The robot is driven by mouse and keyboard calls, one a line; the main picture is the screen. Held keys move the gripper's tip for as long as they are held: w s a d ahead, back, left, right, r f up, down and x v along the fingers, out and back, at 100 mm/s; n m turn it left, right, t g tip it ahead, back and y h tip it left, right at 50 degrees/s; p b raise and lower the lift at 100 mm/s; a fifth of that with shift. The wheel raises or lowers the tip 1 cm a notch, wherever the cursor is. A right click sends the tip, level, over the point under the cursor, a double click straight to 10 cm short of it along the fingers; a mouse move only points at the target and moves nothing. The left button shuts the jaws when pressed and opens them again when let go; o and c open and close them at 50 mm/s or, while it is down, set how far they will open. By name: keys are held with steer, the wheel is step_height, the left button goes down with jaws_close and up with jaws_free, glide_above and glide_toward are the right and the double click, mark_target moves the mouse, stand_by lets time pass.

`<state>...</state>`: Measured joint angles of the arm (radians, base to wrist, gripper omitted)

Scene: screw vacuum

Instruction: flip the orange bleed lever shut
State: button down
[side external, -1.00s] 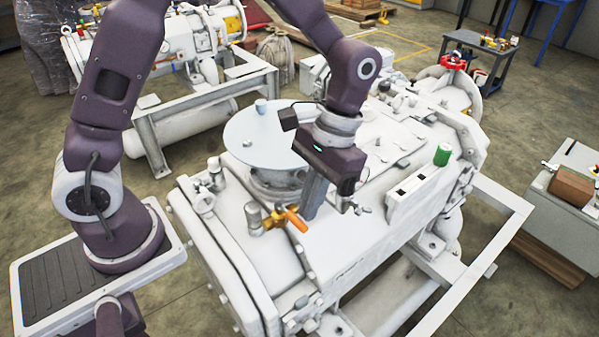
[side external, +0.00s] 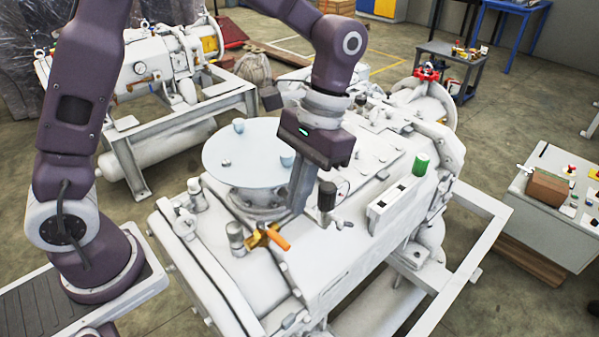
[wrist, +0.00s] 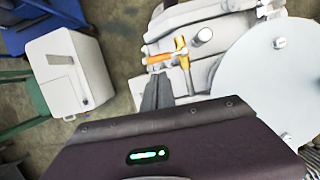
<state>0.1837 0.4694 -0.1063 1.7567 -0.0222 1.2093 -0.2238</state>
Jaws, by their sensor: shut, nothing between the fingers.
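The orange bleed lever (side external: 279,239) sits on a small brass valve (side external: 257,239) on top of the white pump housing. It points toward the lower right in the side view. In the wrist view the orange lever (wrist: 160,59) lies crosswise just beyond my fingertips, with the brass valve (wrist: 182,46) to its right. My gripper (side external: 296,208) is shut and empty, fingers pointing down. Its tips are close to the lever, behind and slightly right of it in the side view. I see no clear contact. The shut fingers also show in the wrist view (wrist: 156,88).
A round pale flange plate (side external: 250,150) stands behind the lever. A black knob (side external: 327,195) rises right of my fingers, and a green cap (side external: 420,165) is farther right. Small fittings (side external: 235,235) stand left of the valve. The housing top in front is clear.

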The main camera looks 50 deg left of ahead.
steer(key=shift+v, duration=2.3)
steer(key=shift+a+r, duration=0.1)
steer(key=s+a+r+t, duration=0.2)
steer(key=s+a+t, duration=0.2)
steer(key=s, duration=0.4)
steer(key=s+a+r+t, duration=0.3)
steer(key=s+a+t, duration=0.2)
steer(key=s, duration=0.2)
steer(key=shift+s+r+n, duration=0.2)
steer(key=shift+s+n, duration=0.1)
steer(key=shift+s, duration=0.05)
steer(key=shift+a, duration=0.15)
